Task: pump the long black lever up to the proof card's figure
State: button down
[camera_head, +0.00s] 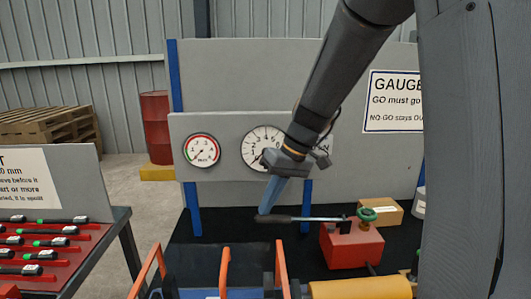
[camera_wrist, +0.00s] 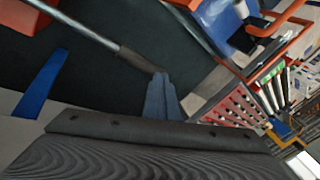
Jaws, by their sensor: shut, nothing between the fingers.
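The long lever has a pale metal rod and a black grip (camera_head: 272,218). It runs nearly level leftward from the red pump box (camera_head: 352,247). The lever also crosses the upper left of the wrist view, with its dark grip (camera_wrist: 138,60) ending at my fingertips. My gripper (camera_head: 267,208) has blue fingers, shut and empty, pointing down at the grip's outer end. In the wrist view the fingertips (camera_wrist: 160,76) meet or overlap the grip's end; I cannot tell whether they touch. A red-and-green-ringed gauge (camera_head: 202,150) and a larger white gauge (camera_head: 263,147) hang behind. I cannot identify the proof card.
A green handwheel (camera_head: 367,214) and a cardboard box (camera_head: 381,211) are by the pump. Orange bars (camera_head: 224,270) and a yellow cylinder (camera_head: 360,288) stand in front. A tool rack (camera_head: 45,245) is at left. A gauge sign (camera_head: 393,101) is partly hidden by my arm.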

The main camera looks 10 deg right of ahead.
jog(key=shift+f, duration=0.2)
jog(key=shift+f+b, duration=0.4)
jog(key=shift+f, duration=0.2)
jog(key=shift+f, duration=0.15)
jog(key=a+p+v, duration=0.1)
jog(key=p+v, duration=0.6)
jog(key=v, duration=0.2)
jog(key=shift+w+r, duration=0.2)
jog(key=shift+r, duration=0.55)
jog(key=shift+a+f, duration=0.1)
jog(key=shift+a, duration=0.1)
dwell(0.5)
jog(key=shift+a+f+b, duration=0.25)
jog(key=shift+f+b, duration=0.15)
jog(key=shift+f, duration=0.25)
